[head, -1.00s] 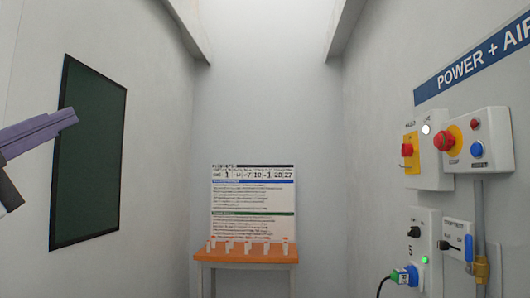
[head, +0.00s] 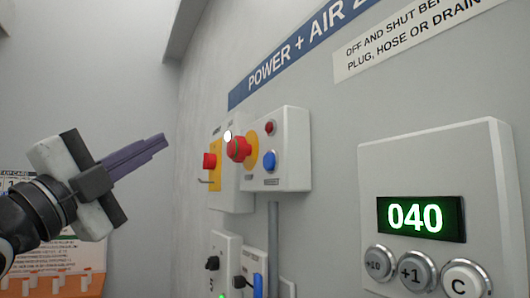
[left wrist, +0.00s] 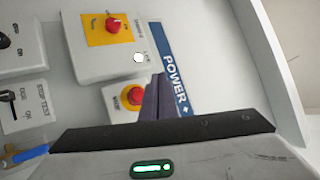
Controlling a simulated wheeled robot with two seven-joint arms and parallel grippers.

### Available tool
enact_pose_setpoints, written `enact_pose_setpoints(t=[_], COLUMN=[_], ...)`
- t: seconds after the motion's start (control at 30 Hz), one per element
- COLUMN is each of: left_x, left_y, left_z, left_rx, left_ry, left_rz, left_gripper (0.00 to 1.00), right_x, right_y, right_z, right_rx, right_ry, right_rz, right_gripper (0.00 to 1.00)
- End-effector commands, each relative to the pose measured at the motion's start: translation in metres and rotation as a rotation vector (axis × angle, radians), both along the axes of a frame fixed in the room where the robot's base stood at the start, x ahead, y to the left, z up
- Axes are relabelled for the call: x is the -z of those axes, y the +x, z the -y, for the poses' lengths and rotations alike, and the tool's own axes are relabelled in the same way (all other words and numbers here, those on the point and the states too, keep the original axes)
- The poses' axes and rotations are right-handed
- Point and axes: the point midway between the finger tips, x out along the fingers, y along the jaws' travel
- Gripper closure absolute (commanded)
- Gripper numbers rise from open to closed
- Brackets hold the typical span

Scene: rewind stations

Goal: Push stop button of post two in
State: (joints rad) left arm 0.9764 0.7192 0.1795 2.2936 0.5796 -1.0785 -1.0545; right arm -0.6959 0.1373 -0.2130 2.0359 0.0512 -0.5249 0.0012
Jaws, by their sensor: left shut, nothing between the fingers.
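A red mushroom stop button (head: 239,149) on a round yellow plate stands out from a light grey wall box (head: 291,150) at the middle of the head view. A red lamp and a blue button share the box. No post number is readable. In the left wrist view a red button (left wrist: 134,96) on yellow shows, partly hidden behind my fingers. My left gripper (head: 161,141) is shut and empty, its purple fingers pointing right, left of the button in the head view, with no visible contact. It also shows in the left wrist view (left wrist: 160,82). My right gripper is not in view.
A second box with a red knob (head: 209,160) on a yellow plate is just left. A white lamp (head: 227,136) is between. A counter box (head: 480,150) reading 040 is at right. Lower switch boxes (head: 225,250) and an orange table (head: 95,284) are below.

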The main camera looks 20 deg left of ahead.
Motion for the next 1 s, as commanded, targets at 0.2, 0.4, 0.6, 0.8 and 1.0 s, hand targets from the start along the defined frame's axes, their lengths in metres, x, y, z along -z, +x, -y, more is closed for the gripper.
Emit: enact_pose_setpoints(t=[0.2, 0.4, 0.6, 0.8, 1.0], left_x=[0.0, 0.0, -0.001, -0.001, -0.002], left_y=[0.002, 0.004, 0.016, 0.038, 0.057], left_z=[0.002, 0.004, 0.014, 0.034, 0.049], left_rx=[0.005, 0.006, 0.01, 0.011, 0.007], left_ry=[0.0, -0.001, -0.003, -0.004, -0.001], left_rz=[-0.001, 0.0, -0.002, -0.002, -0.002], left_gripper=[1.0, 1.0, 1.0, 1.0, 1.0], right_x=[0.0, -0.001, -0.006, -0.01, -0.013], right_y=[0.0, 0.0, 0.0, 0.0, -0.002], right_z=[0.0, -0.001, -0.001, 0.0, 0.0], right_rx=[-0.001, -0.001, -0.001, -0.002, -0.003], right_ry=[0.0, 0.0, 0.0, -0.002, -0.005], right_rz=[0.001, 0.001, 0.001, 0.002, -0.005], right_gripper=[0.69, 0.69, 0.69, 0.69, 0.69])
